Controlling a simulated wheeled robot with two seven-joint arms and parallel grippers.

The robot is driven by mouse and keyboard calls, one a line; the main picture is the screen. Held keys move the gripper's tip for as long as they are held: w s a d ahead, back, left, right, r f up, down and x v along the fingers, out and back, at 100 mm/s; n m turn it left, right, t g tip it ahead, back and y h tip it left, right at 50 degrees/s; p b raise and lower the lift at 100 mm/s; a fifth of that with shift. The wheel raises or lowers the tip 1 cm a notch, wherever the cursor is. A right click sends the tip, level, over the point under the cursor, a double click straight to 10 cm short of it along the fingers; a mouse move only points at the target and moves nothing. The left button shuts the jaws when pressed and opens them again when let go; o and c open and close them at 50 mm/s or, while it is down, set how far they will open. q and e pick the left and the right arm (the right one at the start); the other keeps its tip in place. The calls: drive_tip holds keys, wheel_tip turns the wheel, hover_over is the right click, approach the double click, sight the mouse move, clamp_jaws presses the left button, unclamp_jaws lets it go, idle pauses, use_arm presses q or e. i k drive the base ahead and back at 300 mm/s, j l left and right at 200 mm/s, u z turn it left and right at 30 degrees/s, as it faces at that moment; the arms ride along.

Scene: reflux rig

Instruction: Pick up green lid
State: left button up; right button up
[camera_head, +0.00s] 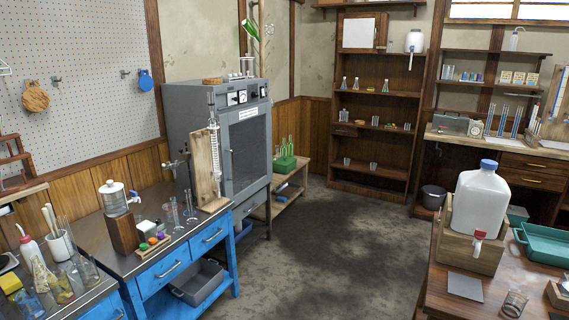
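A small green lid (143,247) appears to sit in a little wooden holder (154,250) on the dark top of the blue bench at the left. An orange-red lid (152,241) and a purple lid (160,235) stand beside it in the same row. They are small in this view, so fine detail is hard to tell. Neither of my grippers shows in the head view.
Just behind the holder, a clear dispenser (113,196) stands on a wooden block (122,233). Glass tubes (173,213) stand to its right, near a wooden board with a condenser (205,165). A grey cabinet (245,150) rises behind. The middle floor (310,240) is clear.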

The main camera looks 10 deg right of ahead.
sight(284, 161)
drive_tip(key=i, duration=0.9)
drive_tip(key=i+z, duration=0.2)
drive_tip(key=i, duration=0.35)
drive_tip(key=i+z, duration=0.25)
drive_tip(key=i, duration=0.3)
drive_tip(key=i+j+z, duration=0.2)
drive_tip(key=i, duration=0.3)
drive_tip(key=i+j+z, duration=0.1)
drive_tip(key=i+z, duration=0.15)
drive_tip(key=i, duration=0.3)
drive_tip(key=i+z, duration=0.25)
drive_tip(key=i, duration=1.65)
drive_tip(key=i+l+u, duration=0.15)
drive_tip(key=i+u, duration=0.3)
drive_tip(key=i+l+u, duration=0.45)
drive_tip(key=i, duration=0.2)
drive_tip(key=i+l+u, duration=0.9)
drive_tip(key=l, duration=0.2)
drive_tip(key=k, duration=0.05)
